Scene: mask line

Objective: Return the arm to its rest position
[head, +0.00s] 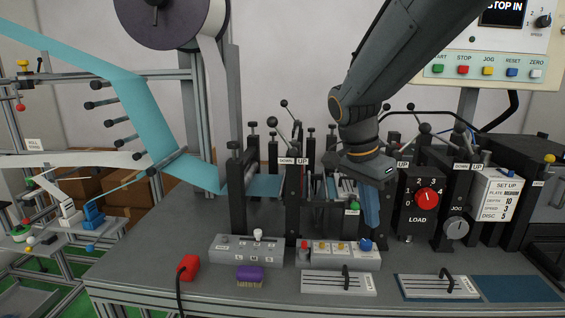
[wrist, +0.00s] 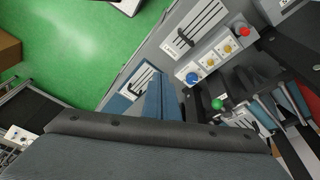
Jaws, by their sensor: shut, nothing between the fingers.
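My arm reaches in from the upper right of the head view, with its dark elbow (head: 355,105) bent above the machine. My gripper (head: 371,222) points down in front of the machine line, its blue-grey fingers together and empty. Its tips appear just above the blue knob (head: 365,245) on the button box; whether they touch it I cannot tell. In the wrist view my gripper (wrist: 162,98) shows as shut blue-grey fingers, apart in the picture from the blue knob (wrist: 192,78).
A button box (head: 333,250), a grey switch box (head: 232,249) and a purple brush (head: 250,277) stand on the bench. The LOAD dial panel (head: 418,205) and several levers rise close by my gripper. Blue web (head: 150,120) runs at left. Green floor (wrist: 90,50) is clear.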

